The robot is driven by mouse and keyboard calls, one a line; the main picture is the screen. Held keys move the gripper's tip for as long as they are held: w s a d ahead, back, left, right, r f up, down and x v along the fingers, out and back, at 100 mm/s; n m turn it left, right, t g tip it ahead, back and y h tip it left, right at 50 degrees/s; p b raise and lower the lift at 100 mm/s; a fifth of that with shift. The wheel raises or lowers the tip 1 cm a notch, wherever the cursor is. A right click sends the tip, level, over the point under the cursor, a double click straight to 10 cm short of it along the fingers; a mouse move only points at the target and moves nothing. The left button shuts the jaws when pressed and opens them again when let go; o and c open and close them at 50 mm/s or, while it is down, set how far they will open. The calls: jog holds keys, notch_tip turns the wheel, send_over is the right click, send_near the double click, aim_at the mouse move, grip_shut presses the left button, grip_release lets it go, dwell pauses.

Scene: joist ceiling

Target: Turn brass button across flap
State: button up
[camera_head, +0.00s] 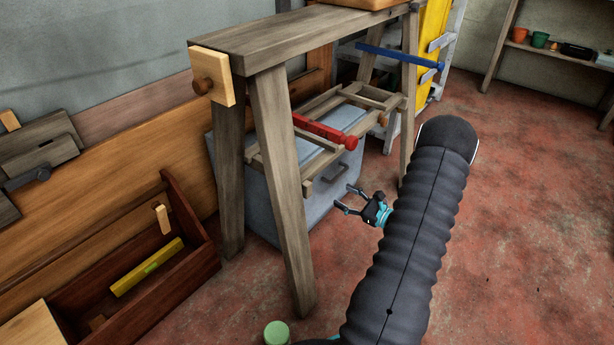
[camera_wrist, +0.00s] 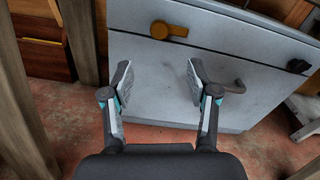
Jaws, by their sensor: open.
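A brass button (camera_wrist: 169,30), a short ochre bar with a rounder left end, lies roughly level at the top seam of the grey flap (camera_wrist: 160,100) in the wrist view. I cannot make it out in the head view. The flap has a bent grey handle (camera_wrist: 232,84) at right and is on the front of a grey chest (camera_head: 318,207). A dark button (camera_wrist: 297,66) sits at the seam's right end. My gripper (camera_wrist: 160,72) is open and empty before the flap, with the brass button beyond its fingertips. It also shows in the head view (camera_head: 346,198).
A wooden trestle (camera_head: 286,190) stands over the chest, its legs close to the front. A wooden rack (camera_head: 270,160) with a red clamp (camera_head: 325,132) lies above the chest. An open toolbox (camera_head: 195,270) is at left. The red floor at right is clear.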

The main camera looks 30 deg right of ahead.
jog(key=x, duration=1.3)
jog(key=shift+a, duration=0.15)
jog(key=shift+w, duration=0.15)
grip_shut()
